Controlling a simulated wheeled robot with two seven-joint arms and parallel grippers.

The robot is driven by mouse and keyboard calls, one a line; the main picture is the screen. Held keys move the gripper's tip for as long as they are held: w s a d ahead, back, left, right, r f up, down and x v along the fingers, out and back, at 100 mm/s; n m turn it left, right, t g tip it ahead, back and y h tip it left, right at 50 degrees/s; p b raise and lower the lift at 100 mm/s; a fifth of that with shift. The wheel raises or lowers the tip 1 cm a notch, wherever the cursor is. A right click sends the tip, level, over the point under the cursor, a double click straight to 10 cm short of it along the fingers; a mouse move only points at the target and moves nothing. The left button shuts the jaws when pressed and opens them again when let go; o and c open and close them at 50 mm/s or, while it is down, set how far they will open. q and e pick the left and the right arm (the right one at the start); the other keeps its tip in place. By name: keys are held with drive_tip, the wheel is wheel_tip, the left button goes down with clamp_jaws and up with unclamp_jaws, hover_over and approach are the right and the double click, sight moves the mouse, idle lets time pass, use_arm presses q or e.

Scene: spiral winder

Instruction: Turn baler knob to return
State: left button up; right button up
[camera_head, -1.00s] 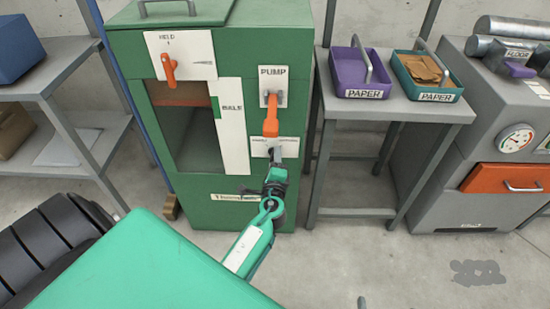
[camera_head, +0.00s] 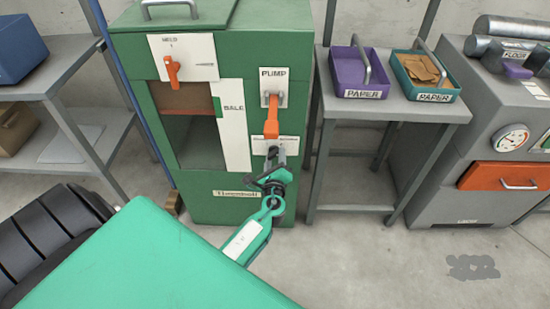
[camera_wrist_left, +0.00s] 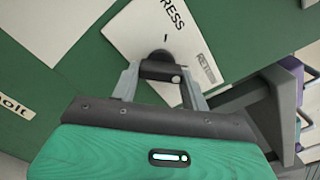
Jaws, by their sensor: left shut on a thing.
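The green baler (camera_head: 240,60) stands ahead with a white knob plate (camera_head: 277,142) low on its right front. In the left wrist view the plate (camera_wrist_left: 140,40) is tilted and reads "PRESS" and part of a word starting "RET". The black knob (camera_wrist_left: 162,56) sits on this plate. My left gripper (camera_wrist_left: 160,73) is shut on the knob, with one grey finger on each side of its dark bar. In the head view my left gripper (camera_head: 273,161) is at the plate and hides the knob. My right gripper is out of view.
An orange pump handle (camera_head: 271,124) hangs just above the gripper. A grey side table (camera_head: 400,108) with a purple tray (camera_head: 361,92) and a teal tray (camera_head: 438,97) stands close on the right. A grey shelf (camera_head: 60,70) is on the left.

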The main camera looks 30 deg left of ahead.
use_arm(q)
drive_tip(key=shift+f, duration=0.1)
drive_tip(key=o, duration=1)
drive_tip(key=v, duration=1.4)
drive_tip(key=shift+a, duration=0.1)
